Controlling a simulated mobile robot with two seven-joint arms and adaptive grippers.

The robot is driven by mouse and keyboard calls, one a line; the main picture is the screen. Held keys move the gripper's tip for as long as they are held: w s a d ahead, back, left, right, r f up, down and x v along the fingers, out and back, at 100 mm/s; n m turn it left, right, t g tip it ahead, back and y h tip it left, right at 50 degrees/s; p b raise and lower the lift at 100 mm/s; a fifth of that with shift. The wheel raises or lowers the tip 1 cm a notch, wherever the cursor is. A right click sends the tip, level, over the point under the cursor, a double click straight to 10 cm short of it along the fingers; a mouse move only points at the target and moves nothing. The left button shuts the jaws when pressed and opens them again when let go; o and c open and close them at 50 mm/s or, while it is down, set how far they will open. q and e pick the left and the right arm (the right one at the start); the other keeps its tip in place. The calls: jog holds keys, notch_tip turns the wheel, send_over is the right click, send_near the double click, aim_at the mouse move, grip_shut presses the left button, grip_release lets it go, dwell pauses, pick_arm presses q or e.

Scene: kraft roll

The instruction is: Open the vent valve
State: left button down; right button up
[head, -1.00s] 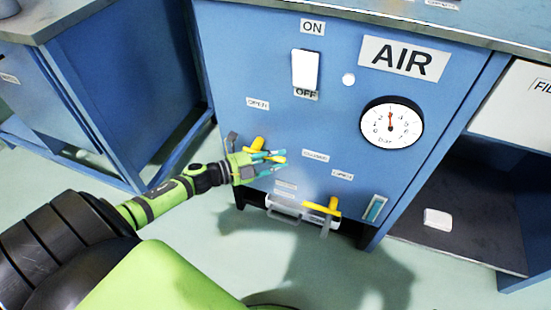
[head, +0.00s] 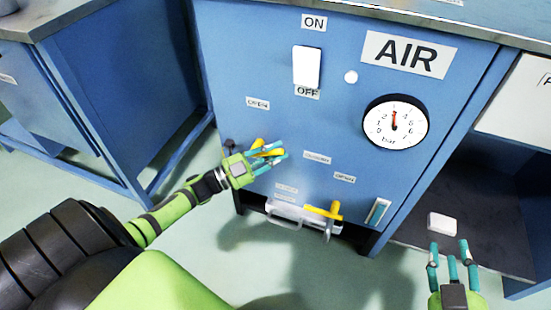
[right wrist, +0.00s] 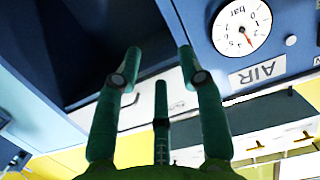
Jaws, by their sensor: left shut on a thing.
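Two yellow valve handles are on the blue front panel (head: 245,60). The upper-left yellow handle (head: 269,153) is inside the fingers of my left gripper (head: 272,155), which is shut on it and hides part of it. The lower yellow handle (head: 322,212) is at the panel's bottom edge, free of any gripper. An OPEN label (head: 258,104) is above the held handle, and a CLOSED label (head: 317,158) is to its right. I cannot read which handle is marked vent. My right gripper (head: 449,247) is open and empty at lower right; its spread fingers show in the right wrist view (right wrist: 160,60).
The panel also has a white ON/OFF switch (head: 306,67), a round bar gauge (head: 395,122) and an AIR sign (head: 409,54). A dark shelf (head: 480,215) at right holds a small white block (head: 440,221). Another blue bench (head: 140,80) stands at left.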

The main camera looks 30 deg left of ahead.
pick_arm(q)
jog(key=shift+s+a+r+n+t, duration=0.15)
jog(key=shift+r+n+t, duration=0.2)
jog(key=shift+n+t, duration=0.35)
pick_arm(e)
jog(key=shift+w+a+r+t+y, duration=0.1)
jog(key=shift+a+r+t+y, duration=0.2)
jog(key=shift+r, duration=0.4)
jog(key=shift+s+a+r+t+y, duration=0.15)
jog(key=shift+r+t, duration=0.3)
jog(key=shift+r, duration=0.3)
jog(key=shift+w+a+r+t+y, duration=0.2)
jog(key=shift+r+t, duration=0.15)
jog(key=shift+r, duration=0.35)
pick_arm(q)
jog(key=c, duration=1)
grip_release()
jog(key=v, duration=1.2)
jog(key=shift+r, duration=0.15)
